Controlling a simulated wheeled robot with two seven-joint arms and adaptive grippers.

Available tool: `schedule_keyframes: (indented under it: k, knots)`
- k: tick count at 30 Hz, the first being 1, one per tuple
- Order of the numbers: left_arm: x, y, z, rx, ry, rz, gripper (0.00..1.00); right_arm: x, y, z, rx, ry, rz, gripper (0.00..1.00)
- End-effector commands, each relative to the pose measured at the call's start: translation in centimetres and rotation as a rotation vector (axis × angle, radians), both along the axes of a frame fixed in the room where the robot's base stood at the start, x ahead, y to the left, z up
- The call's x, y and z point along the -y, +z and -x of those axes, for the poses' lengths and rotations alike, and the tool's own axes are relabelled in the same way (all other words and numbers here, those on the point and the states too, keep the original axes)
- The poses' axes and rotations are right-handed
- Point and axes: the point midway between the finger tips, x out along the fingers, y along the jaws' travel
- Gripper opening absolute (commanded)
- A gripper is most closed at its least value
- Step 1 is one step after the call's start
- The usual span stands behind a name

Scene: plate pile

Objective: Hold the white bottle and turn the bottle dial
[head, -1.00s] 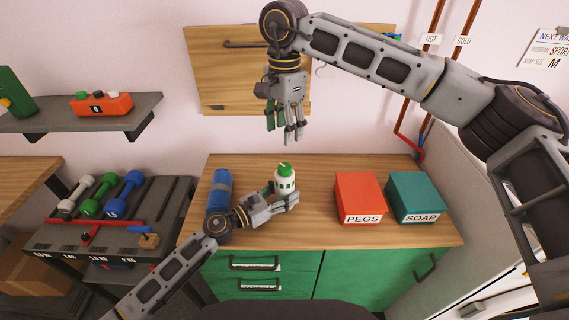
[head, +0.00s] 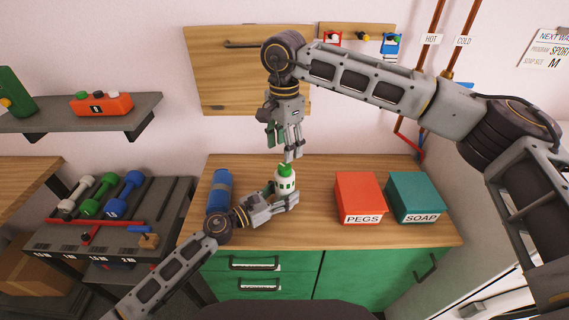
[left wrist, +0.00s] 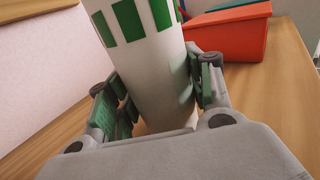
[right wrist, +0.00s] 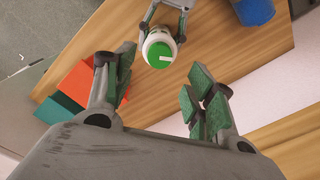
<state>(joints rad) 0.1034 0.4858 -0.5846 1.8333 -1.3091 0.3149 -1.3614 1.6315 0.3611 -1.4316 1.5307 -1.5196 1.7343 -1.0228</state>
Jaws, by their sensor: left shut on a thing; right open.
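The white bottle (head: 286,187) with green marks stands upright on the wooden counter; it fills the left wrist view (left wrist: 158,70). My left gripper (head: 290,200) is shut around its body, with a green-padded finger on each side in the left wrist view (left wrist: 165,95). The green dial (head: 285,169) sits on top of the bottle. From above in the right wrist view, the dial (right wrist: 159,54) shows a white pointer line. My right gripper (head: 292,156) points down just above the dial, open and empty; its fingers (right wrist: 160,95) are wide apart in the right wrist view.
A blue cylinder (head: 219,190) stands left of the bottle, close to my left arm. A red PEGS box (head: 360,197) and a teal SOAP box (head: 416,196) stand to the right. Counter between bottle and PEGS box is clear. A wooden board (head: 225,70) hangs on the wall behind.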

Motion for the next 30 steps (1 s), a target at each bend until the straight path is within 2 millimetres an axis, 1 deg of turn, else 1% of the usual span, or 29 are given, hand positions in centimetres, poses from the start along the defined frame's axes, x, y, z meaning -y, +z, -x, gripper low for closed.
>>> schedule_keyframes:
  k: [1,9,15,21,29,30]
  knots:
    - [0.0,0.0,0.0,0.0,0.0,0.0,0.13,0.0,-0.8,0.0,-0.002,-0.001,0.0,0.55]
    - [0.0,0.0,0.0,0.0,0.0,0.0,0.13,0.1,-4.3,0.0,-0.002,-0.001,0.0,0.55]
    - [0.0,0.0,0.0,0.0,0.0,0.0,0.13,0.1,-6.1,0.0,-0.001,-0.001,0.001,0.55]
    - [0.0,0.0,0.0,0.0,0.0,0.0,0.13,0.0,-6.7,0.0,-0.001,-0.001,-0.001,0.55]
    - [0.0,0.0,0.0,0.0,0.0,0.0,0.13,0.0,-6.7,0.0,-0.001,-0.001,-0.001,0.55]
    - [0.0,0.0,0.0,0.0,0.0,0.0,0.13,0.0,-6.7,0.0,-0.001,-0.001,-0.001,0.5]
